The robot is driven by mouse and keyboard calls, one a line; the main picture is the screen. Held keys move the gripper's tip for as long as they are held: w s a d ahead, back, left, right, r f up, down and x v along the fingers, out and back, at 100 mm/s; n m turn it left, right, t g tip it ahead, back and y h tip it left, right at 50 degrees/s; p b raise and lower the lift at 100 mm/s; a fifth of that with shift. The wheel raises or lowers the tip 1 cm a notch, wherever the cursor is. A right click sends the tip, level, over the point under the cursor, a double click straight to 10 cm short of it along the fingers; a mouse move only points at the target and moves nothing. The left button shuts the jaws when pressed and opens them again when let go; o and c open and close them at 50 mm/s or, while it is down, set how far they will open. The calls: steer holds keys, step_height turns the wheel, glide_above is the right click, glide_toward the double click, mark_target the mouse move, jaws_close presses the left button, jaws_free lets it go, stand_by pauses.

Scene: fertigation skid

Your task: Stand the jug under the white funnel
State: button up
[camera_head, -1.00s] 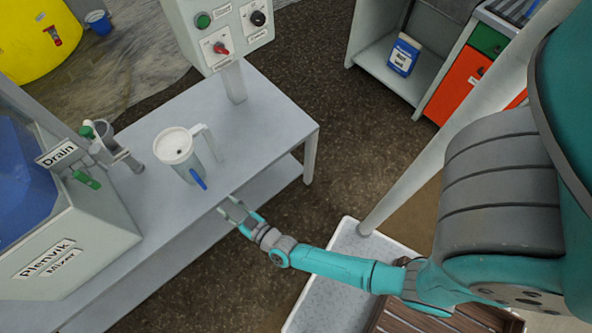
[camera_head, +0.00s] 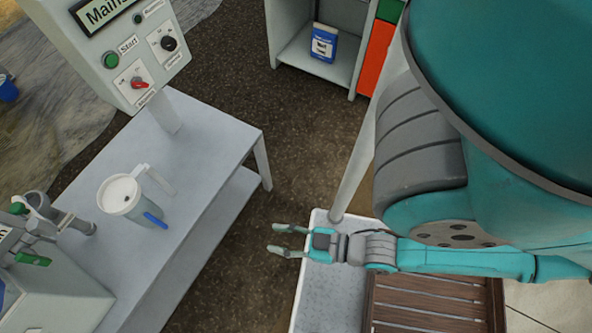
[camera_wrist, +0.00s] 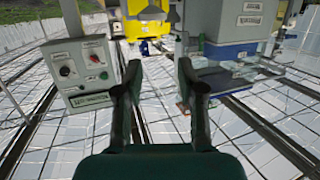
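A pale round vessel (camera_head: 121,194) stands on the grey bench (camera_head: 205,150) in the head view. It has a white top with a small dark spot, a pale bar like a handle on its right, and a blue lever low at the front. I cannot tell whether it is the jug or the white funnel on a holder; no other clear jug or funnel shows. My gripper (camera_head: 281,240) is open and empty, right of the bench edge and apart from the vessel. Its two spread fingers show in the wrist view (camera_wrist: 159,70) with nothing between them.
A control box (camera_head: 120,50) on a post stands at the bench's back. A drain pipe with a green lever (camera_head: 33,259) is at left. A blue-and-white container (camera_head: 323,43) sits in an open cabinet. A pale tray (camera_head: 325,295) and slatted wood (camera_head: 430,303) lie below my arm.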

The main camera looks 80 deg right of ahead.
steer(key=s+r+g, duration=0.1)
steer(key=s+r, duration=0.2)
steer(key=r, duration=0.4)
steer(key=shift+s+r, duration=0.25)
steer(key=shift+s, duration=0.1)
